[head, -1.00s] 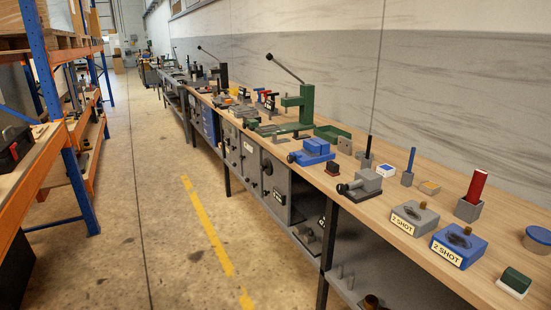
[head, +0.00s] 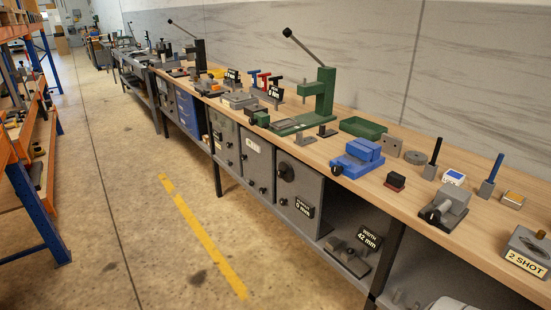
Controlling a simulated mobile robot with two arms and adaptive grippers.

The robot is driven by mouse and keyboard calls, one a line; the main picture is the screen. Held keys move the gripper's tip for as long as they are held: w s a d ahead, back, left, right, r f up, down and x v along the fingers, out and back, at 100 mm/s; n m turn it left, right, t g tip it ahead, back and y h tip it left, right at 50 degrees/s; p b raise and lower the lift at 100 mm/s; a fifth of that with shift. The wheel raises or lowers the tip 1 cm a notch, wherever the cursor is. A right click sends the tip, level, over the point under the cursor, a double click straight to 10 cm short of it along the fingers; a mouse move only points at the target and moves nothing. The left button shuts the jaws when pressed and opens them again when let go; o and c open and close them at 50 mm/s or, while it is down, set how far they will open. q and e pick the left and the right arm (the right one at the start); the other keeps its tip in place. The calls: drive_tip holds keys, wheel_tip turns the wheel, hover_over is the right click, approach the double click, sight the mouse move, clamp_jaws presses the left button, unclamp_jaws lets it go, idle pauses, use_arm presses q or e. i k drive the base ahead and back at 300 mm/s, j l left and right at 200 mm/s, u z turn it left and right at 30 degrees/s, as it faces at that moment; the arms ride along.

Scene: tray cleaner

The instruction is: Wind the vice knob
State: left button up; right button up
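Two vice-like devices stand on the wooden bench top. A blue vice (head: 357,157) is near the bench's front edge, right of the green press, with a dark knob (head: 337,169) on its front left side. A grey vice (head: 450,207) on a dark base is further right and nearer, with a black round knob (head: 432,215) facing the front edge. I cannot tell from the picture which one the task means. Neither gripper is in view.
A green lever press (head: 318,95) and green tray (head: 363,128) stand behind. A small dark red block (head: 395,181) sits between the vices. A grey "2 SHOT" box (head: 528,250) is at right. Cabinets (head: 298,195) line the bench. The floor (head: 150,250) in front is clear.

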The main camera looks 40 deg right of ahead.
sight(336, 170)
drive_tip(key=i+j+z, duration=0.2)
drive_tip(key=i, duration=0.4)
drive_tip(key=i+j+z, duration=0.1)
drive_tip(key=i+z, duration=0.15)
drive_tip(key=i, duration=0.35)
